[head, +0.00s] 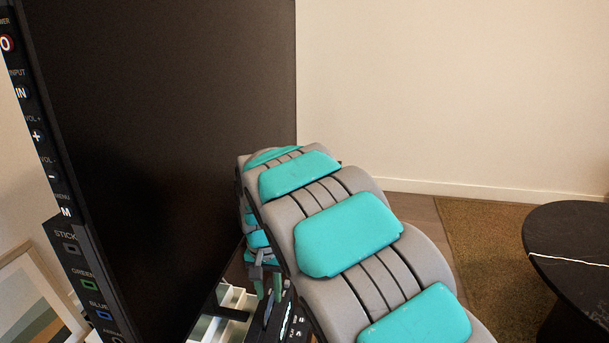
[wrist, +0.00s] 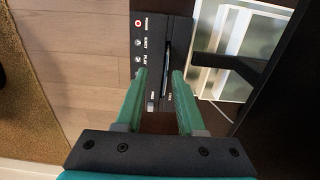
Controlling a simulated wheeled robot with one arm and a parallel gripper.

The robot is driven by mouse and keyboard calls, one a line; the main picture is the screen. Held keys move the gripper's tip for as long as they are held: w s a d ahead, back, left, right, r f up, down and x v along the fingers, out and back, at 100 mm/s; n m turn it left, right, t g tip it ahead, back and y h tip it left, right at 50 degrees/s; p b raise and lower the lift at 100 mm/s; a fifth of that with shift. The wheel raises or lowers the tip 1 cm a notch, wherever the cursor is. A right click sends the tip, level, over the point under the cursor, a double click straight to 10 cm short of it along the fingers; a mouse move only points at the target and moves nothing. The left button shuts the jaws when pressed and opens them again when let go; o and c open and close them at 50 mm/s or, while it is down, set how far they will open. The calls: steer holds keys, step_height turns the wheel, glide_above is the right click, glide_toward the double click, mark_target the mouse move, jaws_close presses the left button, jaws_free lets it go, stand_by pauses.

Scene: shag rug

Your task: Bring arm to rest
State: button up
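My arm, grey with teal pads, reaches forward from the lower right in the head view, close along the face of a large dark screen (head: 180,130). My gripper (head: 268,285) is at its far end, pointing down and partly hidden by the arm. In the wrist view my gripper (wrist: 160,75) has two green fingers standing apart with nothing held between them. Below the fingers is a black device (wrist: 152,45) with a red button and a slot. I cannot tell whether the fingertips touch it.
A white-framed panel (wrist: 238,50) lies beside the device. The screen's side has labelled buttons. A round black table (head: 570,250) stands at the right by a brown rug (head: 480,240). A picture frame (head: 35,305) is at lower left. Wood floor (wrist: 85,60) shows left of the device.

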steer(key=s+d+r+p, duration=0.1)
steer(key=s+d+r, duration=0.4)
steer(key=d, duration=0.4)
steer(key=s+d+r, duration=0.3)
steer(key=s+d, duration=0.3)
steer(key=d, duration=0.2)
steer(key=s+d+g+p, duration=0.1)
steer(key=s+d, duration=0.3)
steer(key=s, duration=0.6)
steer(key=s+d+n+p, duration=0.1)
steer(key=s+d, duration=0.4)
steer(key=s, duration=0.6)
steer(key=shift+s+r+g, duration=0.2)
steer(key=shift+r+g, duration=0.05)
steer(key=shift+g, duration=0.15)
steer(key=shift+d+f, duration=0.1)
